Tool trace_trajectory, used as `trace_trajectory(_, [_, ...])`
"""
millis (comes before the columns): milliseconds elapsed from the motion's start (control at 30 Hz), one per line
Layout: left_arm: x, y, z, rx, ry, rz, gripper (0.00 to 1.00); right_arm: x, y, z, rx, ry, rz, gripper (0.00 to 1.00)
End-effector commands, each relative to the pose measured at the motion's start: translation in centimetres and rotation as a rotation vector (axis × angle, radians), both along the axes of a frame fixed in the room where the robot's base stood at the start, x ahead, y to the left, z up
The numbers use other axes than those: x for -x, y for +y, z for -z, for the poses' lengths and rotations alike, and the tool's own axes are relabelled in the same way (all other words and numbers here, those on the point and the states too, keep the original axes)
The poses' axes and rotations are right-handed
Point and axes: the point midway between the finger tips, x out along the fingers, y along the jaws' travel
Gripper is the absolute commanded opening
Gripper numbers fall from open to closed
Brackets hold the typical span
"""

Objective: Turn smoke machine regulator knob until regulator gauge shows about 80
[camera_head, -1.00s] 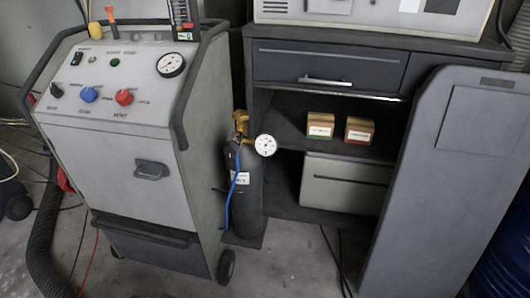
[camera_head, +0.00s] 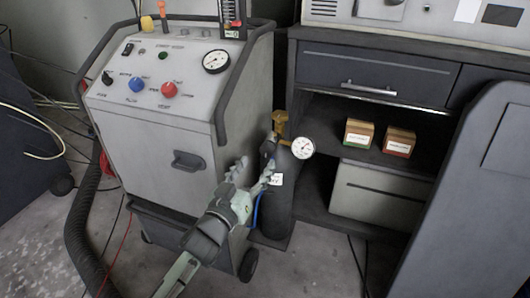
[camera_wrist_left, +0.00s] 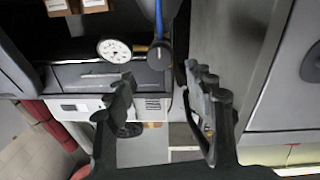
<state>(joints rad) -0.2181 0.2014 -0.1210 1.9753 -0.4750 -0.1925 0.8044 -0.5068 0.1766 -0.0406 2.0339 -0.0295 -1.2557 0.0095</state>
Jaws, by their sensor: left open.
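The smoke machine's gas bottle (camera_head: 281,205) stands upright between the grey machine and the cabinet. A brass regulator (camera_head: 279,126) tops it, and a white round gauge (camera_head: 302,147) faces forward on its right. The gauge also shows in the left wrist view (camera_wrist_left: 114,50); its reading is too small to tell. A dark round part (camera_wrist_left: 160,55) beside a blue hose (camera_wrist_left: 158,22) may be the regulator knob. My left gripper (camera_head: 252,170) is open and empty, in front of the bottle's left side and below the regulator. Its two fingers (camera_wrist_left: 163,92) stand apart. My right gripper is not in view.
The grey smoke machine (camera_head: 150,165) stands close on the left, with knobs and another gauge (camera_head: 215,62) on top. The open cabinet shelf on the right holds two small boxes (camera_head: 359,134). A cabinet door (camera_head: 460,210) stands open at the far right.

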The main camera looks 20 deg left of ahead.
Motion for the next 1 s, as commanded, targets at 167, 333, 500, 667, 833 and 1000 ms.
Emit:
trace_trajectory(167, [-3.1, -0.2, -0.1, -0.002, -0.001, 0.0, 0.54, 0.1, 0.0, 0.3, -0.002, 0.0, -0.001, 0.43])
trace_trajectory(333, [-5.4, -0.3, 0.0, -0.002, 0.001, -0.002, 0.54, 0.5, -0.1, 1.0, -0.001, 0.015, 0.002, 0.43])
trace_trajectory(500, [-6.4, -0.4, 0.0, -0.002, 0.003, -0.001, 0.54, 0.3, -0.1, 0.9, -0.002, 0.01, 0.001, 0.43])
trace_trajectory(667, [-6.5, -0.4, 0.1, -0.001, 0.003, -0.002, 0.54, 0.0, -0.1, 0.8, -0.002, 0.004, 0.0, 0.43])
trace_trajectory(833, [-6.4, -0.4, 0.1, -0.002, 0.003, -0.002, 0.45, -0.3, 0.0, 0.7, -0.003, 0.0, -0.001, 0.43])
trace_trajectory(1000, [-6.4, -0.4, 0.1, -0.002, 0.003, -0.002, 0.23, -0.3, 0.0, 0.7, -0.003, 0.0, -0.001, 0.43])
